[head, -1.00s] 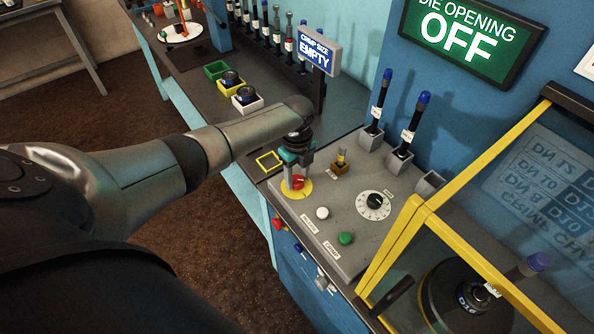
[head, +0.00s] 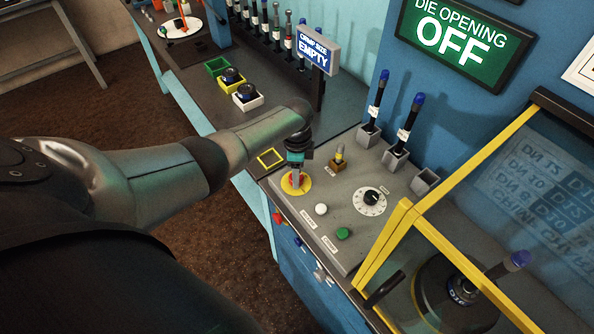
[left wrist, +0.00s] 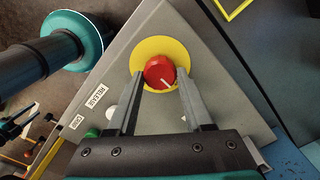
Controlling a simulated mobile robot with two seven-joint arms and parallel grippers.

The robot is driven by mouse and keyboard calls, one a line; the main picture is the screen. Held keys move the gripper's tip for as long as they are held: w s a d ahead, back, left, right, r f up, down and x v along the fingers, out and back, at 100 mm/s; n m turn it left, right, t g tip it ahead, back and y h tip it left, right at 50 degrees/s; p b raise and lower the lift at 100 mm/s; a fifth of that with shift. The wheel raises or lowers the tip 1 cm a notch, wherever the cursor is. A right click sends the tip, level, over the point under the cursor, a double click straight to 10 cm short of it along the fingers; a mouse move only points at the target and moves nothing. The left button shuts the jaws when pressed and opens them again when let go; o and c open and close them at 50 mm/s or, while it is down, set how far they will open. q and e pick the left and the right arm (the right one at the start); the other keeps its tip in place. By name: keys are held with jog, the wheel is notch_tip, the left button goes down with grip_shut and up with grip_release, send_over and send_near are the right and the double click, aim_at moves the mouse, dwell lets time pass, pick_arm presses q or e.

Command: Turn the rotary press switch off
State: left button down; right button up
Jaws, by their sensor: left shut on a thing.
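The rotary press switch is a red knob (head: 294,181) on a yellow disc (head: 306,190) at the near left corner of the grey control panel (head: 330,239). In the left wrist view the knob (left wrist: 158,70) has a white pointer line toward its lower right edge. My left gripper (head: 295,174) points down over the switch, with a finger on each side of the knob, shut on it. In the head view the gripper hides much of the knob. A green display (head: 465,37) reads "DIE OPENING OFF". My right gripper is in neither view.
The panel also has a white button (head: 321,209), a green button (head: 343,234) and a black dial (head: 372,197). A small brass-coloured part (head: 339,158) stands close behind the switch. A yellow-framed guard (head: 398,222) stands at the right. A sign (head: 318,48) reads "CRIMP SIZE EMPTY".

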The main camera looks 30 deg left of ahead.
pick_arm(q)
jog(key=shift+n, duration=0.4)
jog(key=shift+c, duration=1.5)
grip_release()
jog(key=shift+r, duration=0.1)
jog(key=shift+r, duration=0.3)
notch_tip(320, 180, up, 14)
jog(key=p, duration=0.2)
jog(key=shift+r, duration=0.25)
